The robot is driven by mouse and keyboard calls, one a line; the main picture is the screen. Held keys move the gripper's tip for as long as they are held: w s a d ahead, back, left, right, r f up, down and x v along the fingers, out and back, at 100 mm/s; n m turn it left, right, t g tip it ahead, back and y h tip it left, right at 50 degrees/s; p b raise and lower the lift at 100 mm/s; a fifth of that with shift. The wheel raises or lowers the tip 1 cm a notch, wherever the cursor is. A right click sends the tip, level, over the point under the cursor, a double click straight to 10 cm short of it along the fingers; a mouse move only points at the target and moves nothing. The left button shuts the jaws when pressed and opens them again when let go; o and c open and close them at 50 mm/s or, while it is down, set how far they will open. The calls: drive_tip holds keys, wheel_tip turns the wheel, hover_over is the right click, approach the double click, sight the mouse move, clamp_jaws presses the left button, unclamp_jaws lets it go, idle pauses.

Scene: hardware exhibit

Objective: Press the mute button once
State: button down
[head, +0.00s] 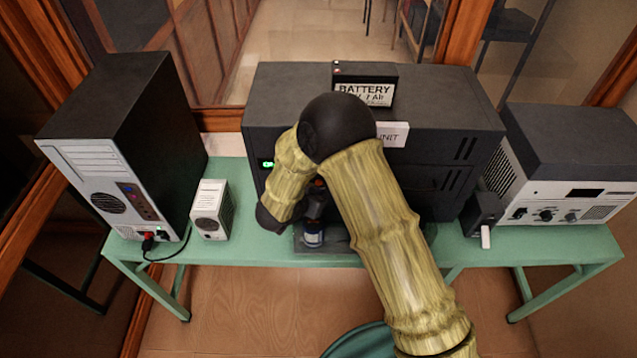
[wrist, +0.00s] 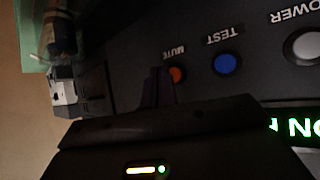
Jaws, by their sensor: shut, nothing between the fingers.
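The mute button (wrist: 177,74) is a small orange-red round button on a black panel, labelled MUTE, which appears upside down in the wrist view. My gripper (wrist: 160,72) is shut and empty. Its fingertips overlap the left side of the mute button in the picture; whether they touch it I cannot tell. The panel belongs to a large black unit (head: 460,125) in the middle of the green table in the head view.
Beside the mute button are a blue TEST button (wrist: 226,63) and a pale POWER button (wrist: 303,44). A lit green display (wrist: 295,127) is nearby. A black computer tower (head: 125,140) and small white box (head: 212,208) stand left; a grey-white device (head: 565,160) stands right.

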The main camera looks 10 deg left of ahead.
drive_tip(key=shift+w, duration=0.15)
drive_tip(key=shift+w+a, duration=0.1)
drive_tip(key=shift+w, duration=0.15)
drive_tip(key=shift+w+p, duration=0.4)
drive_tip(key=shift+w, duration=0.05)
idle(0.8)
drive_tip(key=shift+s, duration=0.85)
drive_tip(key=shift+s, duration=0.1)
drive_tip(key=s, duration=0.2)
drive_tip(key=s+d, duration=0.1)
drive_tip(key=s, duration=0.1)
drive_tip(key=shift+s+d, duration=0.2)
drive_tip(key=shift+s, duration=0.15)
idle(0.8)
